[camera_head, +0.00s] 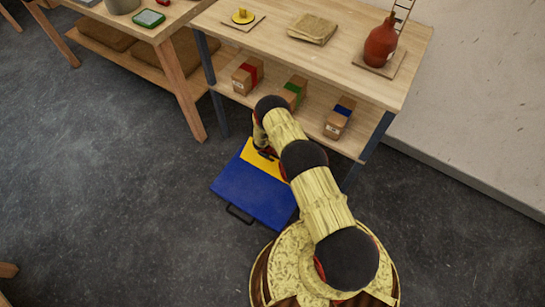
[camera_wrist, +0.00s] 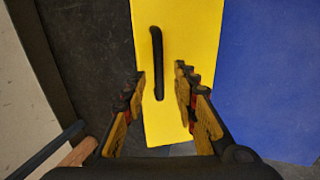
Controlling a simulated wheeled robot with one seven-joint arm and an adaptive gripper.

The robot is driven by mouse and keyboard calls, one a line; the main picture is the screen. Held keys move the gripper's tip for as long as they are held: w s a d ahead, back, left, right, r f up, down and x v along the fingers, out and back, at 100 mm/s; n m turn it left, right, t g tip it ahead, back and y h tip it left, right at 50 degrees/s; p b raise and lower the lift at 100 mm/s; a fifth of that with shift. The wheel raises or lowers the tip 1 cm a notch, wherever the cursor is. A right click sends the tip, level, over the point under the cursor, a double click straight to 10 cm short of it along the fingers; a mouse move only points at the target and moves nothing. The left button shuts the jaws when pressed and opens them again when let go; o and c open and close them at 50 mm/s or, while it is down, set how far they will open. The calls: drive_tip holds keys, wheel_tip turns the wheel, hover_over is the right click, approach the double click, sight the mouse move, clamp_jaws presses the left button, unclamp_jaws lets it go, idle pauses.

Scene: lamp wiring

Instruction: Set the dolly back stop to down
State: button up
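The dolly has a flat blue deck (camera_head: 245,196) on the floor, also filling the right of the wrist view (camera_wrist: 270,80). A yellow panel (camera_head: 258,160), which looks like the back stop, lies along its far edge by the shelf; I cannot tell its tilt for sure. In the wrist view the yellow panel (camera_wrist: 195,25) carries a slim black handle (camera_wrist: 157,62). My gripper (camera_wrist: 160,82) is open, its fingers on either side of the handle's line, with a gap on both sides. In the head view my arm hides part of the panel and my gripper.
A wooden shelf table (camera_head: 330,60) stands just behind the dolly, with boxes on its lower shelf and a red bottle (camera_head: 381,43) on top. Its dark leg (camera_head: 375,137) is close to my arm. Another wooden bench (camera_head: 178,80) is at left. The floor left of the dolly is clear.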

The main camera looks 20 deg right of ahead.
drive_tip(key=shift+w+d+f, duration=0.15)
drive_tip(key=shift+f, duration=0.2)
clamp_jaws()
idle(0.3)
drive_tip(key=c, duration=0.5)
unclamp_jaws()
drive_tip(key=o, duration=0.5)
drive_tip(key=v, duration=1.2)
